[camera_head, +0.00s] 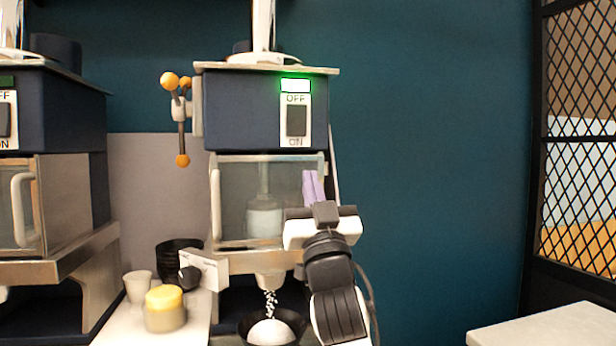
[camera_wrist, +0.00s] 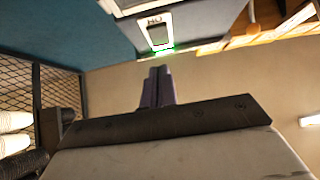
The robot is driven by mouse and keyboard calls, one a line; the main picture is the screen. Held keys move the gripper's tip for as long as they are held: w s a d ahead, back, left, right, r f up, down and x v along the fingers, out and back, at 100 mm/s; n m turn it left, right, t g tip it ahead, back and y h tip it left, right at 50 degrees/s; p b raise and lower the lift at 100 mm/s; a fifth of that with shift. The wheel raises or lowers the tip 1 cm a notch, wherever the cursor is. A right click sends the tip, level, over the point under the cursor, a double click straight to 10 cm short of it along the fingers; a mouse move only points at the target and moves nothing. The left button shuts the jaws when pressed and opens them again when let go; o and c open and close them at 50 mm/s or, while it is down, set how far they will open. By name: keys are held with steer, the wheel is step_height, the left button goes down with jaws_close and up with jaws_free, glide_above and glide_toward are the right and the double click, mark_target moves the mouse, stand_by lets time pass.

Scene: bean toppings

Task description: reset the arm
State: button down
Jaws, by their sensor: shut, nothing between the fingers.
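My gripper (camera_head: 313,186) is raised in front of the right side of the dispensing machine's glass door (camera_head: 238,190). Its purple fingers are together and empty; they also show in the wrist view (camera_wrist: 157,86). The machine (camera_head: 245,110) has a lit green-edged indicator (camera_head: 295,85) above an ON/OFF switch (camera_head: 297,121). White pieces fall from its spout (camera_head: 270,281) into a dark bowl (camera_head: 292,318) that holds a white heap (camera_head: 270,333). My arm covers part of the machine's lower right.
A second similar machine (camera_head: 60,120) stands at the left. A yellow-topped jar (camera_head: 165,308), a white cup (camera_head: 138,286) and dark stacked bowls (camera_head: 178,258) sit left of the spout. A mesh partition (camera_head: 580,150) and a pale counter (camera_head: 550,332) are at the right.

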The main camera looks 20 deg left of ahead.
steer(key=shift+s+d+f, duration=0.1)
steer(key=shift+s+f, duration=0.05)
steer(key=shift+f, duration=0.2)
